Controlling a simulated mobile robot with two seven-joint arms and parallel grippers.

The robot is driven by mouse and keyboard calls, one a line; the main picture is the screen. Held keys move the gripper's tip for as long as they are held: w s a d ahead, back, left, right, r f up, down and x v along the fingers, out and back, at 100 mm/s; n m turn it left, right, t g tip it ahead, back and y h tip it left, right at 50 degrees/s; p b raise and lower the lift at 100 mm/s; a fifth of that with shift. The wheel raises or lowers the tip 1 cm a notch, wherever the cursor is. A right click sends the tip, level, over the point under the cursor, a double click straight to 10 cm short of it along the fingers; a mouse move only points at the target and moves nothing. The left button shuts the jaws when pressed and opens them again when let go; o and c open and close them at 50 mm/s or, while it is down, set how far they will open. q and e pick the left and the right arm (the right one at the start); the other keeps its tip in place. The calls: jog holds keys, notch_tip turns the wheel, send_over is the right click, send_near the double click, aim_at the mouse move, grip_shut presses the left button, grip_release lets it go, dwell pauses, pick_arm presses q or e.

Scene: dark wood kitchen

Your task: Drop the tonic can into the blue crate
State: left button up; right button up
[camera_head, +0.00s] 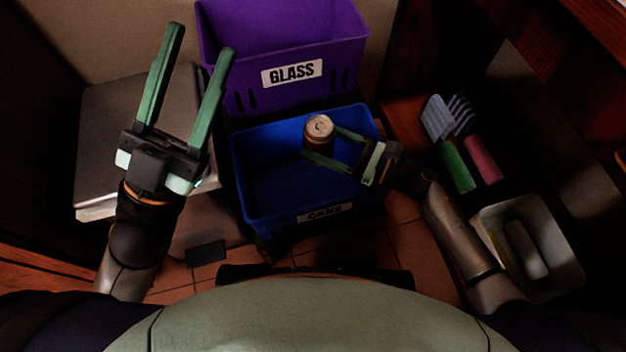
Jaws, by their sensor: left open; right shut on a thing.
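The tonic can (319,130) is a small can with a pale coppery top, held upright over the right part of the blue crate. My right gripper (322,147) is shut on the can, its green fingers on either side of it. The blue crate (262,217) has a label reading CANS on its front and looks empty where its inside shows. Whether the can is below the rim height is hard to tell. My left gripper (200,38) is open and empty, up to the left of the crates.
A purple crate (340,55) labelled GLASS stands behind the blue one. A grey bin (130,110) with a lid is at left. At right are brushes with green (456,167) and pink (482,160) handles and a pale container (555,240).

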jog(key=shift+f, duration=0.55)
jog(key=o, duration=1.4)
jog(key=v, duration=0.7)
jog(key=shift+d+p, duration=0.25)
jog(key=shift+p, duration=0.1)
jog(key=shift+r, duration=0.1)
